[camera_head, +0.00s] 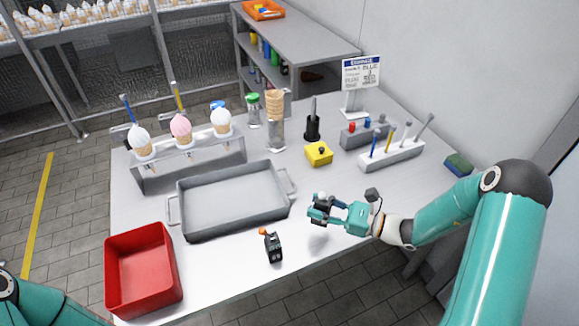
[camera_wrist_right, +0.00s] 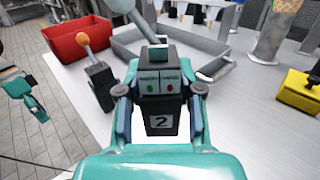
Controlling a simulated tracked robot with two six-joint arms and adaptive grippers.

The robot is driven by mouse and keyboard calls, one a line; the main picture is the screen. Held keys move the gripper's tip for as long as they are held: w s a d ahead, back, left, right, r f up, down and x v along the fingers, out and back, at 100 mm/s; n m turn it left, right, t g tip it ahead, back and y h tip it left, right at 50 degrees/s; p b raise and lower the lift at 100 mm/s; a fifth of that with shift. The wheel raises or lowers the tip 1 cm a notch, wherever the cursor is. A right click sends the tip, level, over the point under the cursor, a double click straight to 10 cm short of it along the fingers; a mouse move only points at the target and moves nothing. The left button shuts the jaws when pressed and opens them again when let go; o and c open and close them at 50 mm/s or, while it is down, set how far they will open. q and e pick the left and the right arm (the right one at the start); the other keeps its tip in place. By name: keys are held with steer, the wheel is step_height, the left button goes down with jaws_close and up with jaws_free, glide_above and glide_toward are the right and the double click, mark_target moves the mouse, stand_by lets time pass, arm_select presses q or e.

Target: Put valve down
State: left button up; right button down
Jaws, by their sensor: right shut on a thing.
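My right gripper (camera_head: 320,210) is shut on a valve, a dark block with a lever, two small lights and a label "2" (camera_wrist_right: 160,88). Its lever runs up and away in the right wrist view. In the head view only its pale knob (camera_head: 322,197) shows clearly, as the fingers cover much of the body. The valve is roughly upright, low over the front right of the table (camera_head: 340,235). I cannot tell if its base touches. Part of my left gripper (camera_wrist_right: 28,98) shows at the left of the right wrist view; its opening is unclear.
A second dark valve with an orange knob (camera_head: 272,245) stands to the left. A grey tray (camera_head: 235,227) and red bin (camera_head: 143,250) lie farther left. A yellow block (camera_head: 318,153) and white rack (camera_head: 392,156) stand behind. Bare tabletop surrounds my right gripper.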

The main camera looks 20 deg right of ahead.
steer(key=w+d+r+m+t+h+b, duration=0.45)
steer(key=w+d+r+h+b, duration=0.35)
steer(key=d+r, duration=0.5)
steer(key=f, duration=0.6)
steer(key=f+y, duration=0.1)
steer(key=f, duration=0.6)
steer(key=w+f+y+p, duration=0.1)
steer(key=f, duration=0.5)
steer(key=shift+a+f, duration=0.2)
steer(key=shift+f, duration=0.05)
steer(key=c, duration=0.7)
jaws_free()
steer(key=shift+c, duration=0.2)
arm_select(q)
step_height(320, 180, down, 8)
steer(key=shift+f, duration=0.2)
arm_select(e)
steer(key=b+v, duration=0.2)
steer(key=v, duration=1)
steer(key=shift+r, duration=0.1)
arm_select(q)
steer(key=shift+f, duration=0.95)
steer(key=shift+s, duration=0.1)
